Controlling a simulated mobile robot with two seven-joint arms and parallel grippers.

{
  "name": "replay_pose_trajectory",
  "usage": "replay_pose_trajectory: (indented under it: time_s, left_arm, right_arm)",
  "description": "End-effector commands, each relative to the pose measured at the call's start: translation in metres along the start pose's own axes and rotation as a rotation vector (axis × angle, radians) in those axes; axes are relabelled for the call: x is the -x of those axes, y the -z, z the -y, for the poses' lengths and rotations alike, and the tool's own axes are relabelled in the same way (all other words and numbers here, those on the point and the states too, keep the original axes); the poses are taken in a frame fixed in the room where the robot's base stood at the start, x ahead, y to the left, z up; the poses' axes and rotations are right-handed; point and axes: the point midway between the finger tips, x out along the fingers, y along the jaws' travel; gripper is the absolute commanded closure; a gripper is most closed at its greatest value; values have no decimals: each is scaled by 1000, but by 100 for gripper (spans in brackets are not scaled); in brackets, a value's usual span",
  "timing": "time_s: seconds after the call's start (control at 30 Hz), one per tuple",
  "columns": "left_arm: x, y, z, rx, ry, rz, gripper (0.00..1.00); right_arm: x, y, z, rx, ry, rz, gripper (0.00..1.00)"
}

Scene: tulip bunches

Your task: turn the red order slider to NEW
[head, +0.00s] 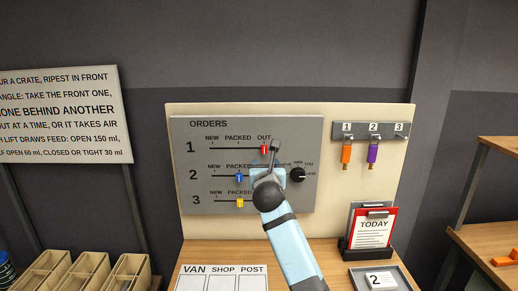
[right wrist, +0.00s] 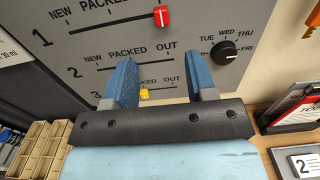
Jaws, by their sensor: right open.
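The red order slider (head: 264,149) sits at the OUT end of row 1 on the grey ORDERS board (head: 221,133). It also shows at the top of the right wrist view (right wrist: 161,16), where the OUT label is out of frame. My right gripper (head: 266,160) is in front of the board, just below the red slider. In the right wrist view its blue fingers (right wrist: 160,68) are apart, with nothing between them, and the red slider is beyond their tips. The NEW label (head: 212,138) is at the left end of row 1. My left gripper is not in view.
The blue slider (head: 239,177) and yellow slider (head: 240,203) sit near PACKED on rows 2 and 3. A black day dial (head: 298,174) is right of my gripper. Tags hang on hooks at right. A TODAY card stand (head: 374,232) is on the table.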

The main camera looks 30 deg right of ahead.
Motion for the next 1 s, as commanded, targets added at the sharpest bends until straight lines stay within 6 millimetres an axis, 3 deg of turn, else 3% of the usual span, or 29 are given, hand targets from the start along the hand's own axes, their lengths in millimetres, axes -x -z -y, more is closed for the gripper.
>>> replay_pose_trajectory:
  time_s: [0.17, 0.5, 0.7, 1.0]
  left_arm:
    - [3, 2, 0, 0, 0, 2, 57]
    - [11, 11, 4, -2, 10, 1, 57]
    - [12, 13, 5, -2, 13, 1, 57]
    - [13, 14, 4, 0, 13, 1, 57]
  right_arm:
    - [-18, -2, -1, -11, -3, -6, 49]
    - [-88, -2, 0, -8, -2, -6, 49]
    - [-121, -1, -1, -7, -3, -5, 49]
    - [-138, 0, -1, -8, -4, -5, 49]
